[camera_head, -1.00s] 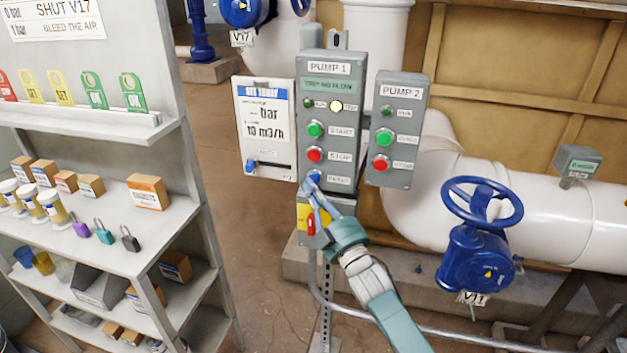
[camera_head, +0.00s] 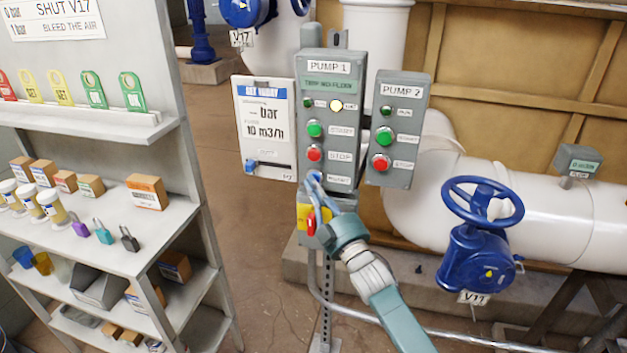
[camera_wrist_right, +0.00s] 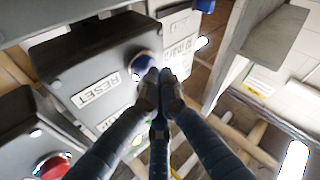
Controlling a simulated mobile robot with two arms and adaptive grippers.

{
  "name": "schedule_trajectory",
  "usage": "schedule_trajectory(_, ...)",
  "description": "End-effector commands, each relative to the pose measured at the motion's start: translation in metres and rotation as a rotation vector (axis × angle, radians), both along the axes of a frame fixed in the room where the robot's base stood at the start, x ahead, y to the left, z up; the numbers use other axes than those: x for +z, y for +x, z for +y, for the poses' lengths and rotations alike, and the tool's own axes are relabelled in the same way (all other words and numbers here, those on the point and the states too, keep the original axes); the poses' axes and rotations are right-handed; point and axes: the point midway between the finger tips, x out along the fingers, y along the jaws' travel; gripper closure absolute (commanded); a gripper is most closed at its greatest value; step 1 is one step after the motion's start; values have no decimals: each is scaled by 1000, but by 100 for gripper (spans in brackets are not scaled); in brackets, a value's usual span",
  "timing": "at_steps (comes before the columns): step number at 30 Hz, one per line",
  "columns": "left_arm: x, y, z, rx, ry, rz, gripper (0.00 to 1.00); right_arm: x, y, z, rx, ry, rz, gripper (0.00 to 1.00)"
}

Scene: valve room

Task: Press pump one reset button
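The grey PUMP 1 panel (camera_head: 326,85) stands at the centre of the head view, with a lit yellow lamp (camera_head: 336,106) near its top. Its blue button (camera_head: 314,177) sits below the red one, mostly covered by my gripper. In the right wrist view the blue button (camera_wrist_right: 145,64) stands beside a RESET label (camera_wrist_right: 96,90). My right gripper (camera_head: 316,186) is at this button. Its fingertips (camera_wrist_right: 161,78) are together with nothing between them and overlap the button's edge in the picture; I cannot tell whether it is pressed in. My left gripper is out of view.
The PUMP 2 panel (camera_head: 398,125) is just right. Green START (camera_head: 314,129) and red STOP (camera_head: 314,154) buttons are above the blue one. A white board (camera_head: 266,130) hangs left. A blue handwheel valve (camera_head: 480,235) and a loaded shelf (camera_head: 150,245) flank the panel.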

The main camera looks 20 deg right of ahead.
Motion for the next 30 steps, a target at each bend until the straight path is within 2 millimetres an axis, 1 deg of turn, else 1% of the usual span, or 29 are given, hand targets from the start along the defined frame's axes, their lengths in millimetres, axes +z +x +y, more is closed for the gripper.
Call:
schedule_trajectory(9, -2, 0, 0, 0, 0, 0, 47, 0, 4, -3, 0, 0, 0, 100)
schedule_trajectory(18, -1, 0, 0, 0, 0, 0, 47, 1, 3, -2, -1, 0, 0, 100)
schedule_trajectory(30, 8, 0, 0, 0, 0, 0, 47, 1, -11, 7, -1, 0, 0, 100)
